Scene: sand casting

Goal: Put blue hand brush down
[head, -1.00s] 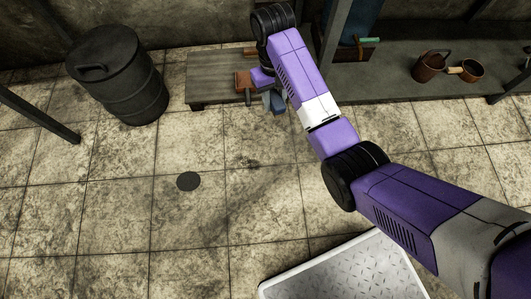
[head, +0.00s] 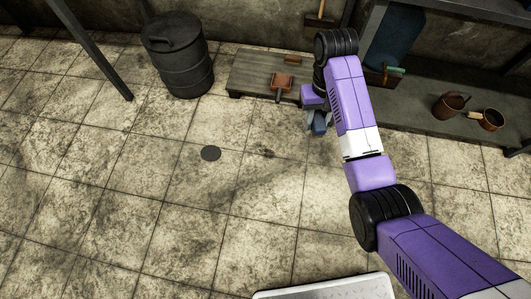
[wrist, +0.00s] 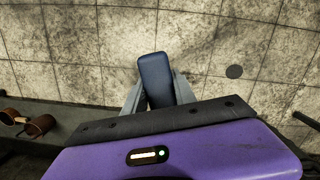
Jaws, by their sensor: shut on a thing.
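The blue hand brush (wrist: 156,79) shows in the wrist view as a dark blue, rounded block between the two grey fingers. My gripper (wrist: 157,92) is shut on it. In the head view the brush (head: 319,122) is a small blue shape below my wrist, with my gripper (head: 313,117) partly hidden by my arm. The brush is held in front of the low wooden platform (head: 246,84), over the tiled floor. I cannot tell its exact height. Its bristles are not visible.
A reddish-brown tool (head: 282,83) lies on the platform. A dark barrel (head: 178,55) stands to its left. A pale tray (head: 330,289) is at the bottom edge.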

